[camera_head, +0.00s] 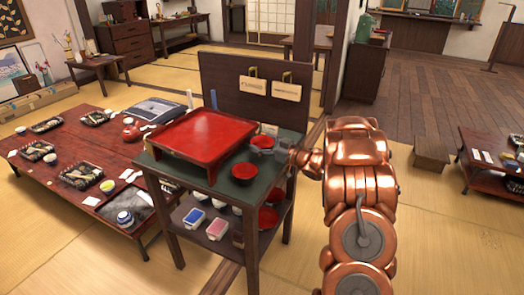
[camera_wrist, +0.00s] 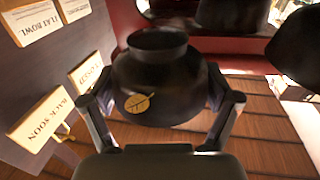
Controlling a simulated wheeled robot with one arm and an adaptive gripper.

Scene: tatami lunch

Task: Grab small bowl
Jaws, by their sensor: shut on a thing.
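A small dark bowl (camera_wrist: 160,90) with a gold leaf mark fills the middle of the wrist view. My gripper (camera_wrist: 162,108) is shut on it, with one finger against each side. In the head view my gripper (camera_head: 270,150) is at the right end of the green-topped stand, at a small bowl with a red inside (camera_head: 262,141). Part of that bowl is hidden behind the gripper. I cannot tell whether it touches the stand.
The stand (camera_head: 213,188) also carries a large red tray (camera_head: 205,135) and another red-lined bowl (camera_head: 243,171) in front of my gripper. A dark upright board (camera_head: 225,80) with hanging signs rises behind. A low red table (camera_head: 75,170) with set meals is at left.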

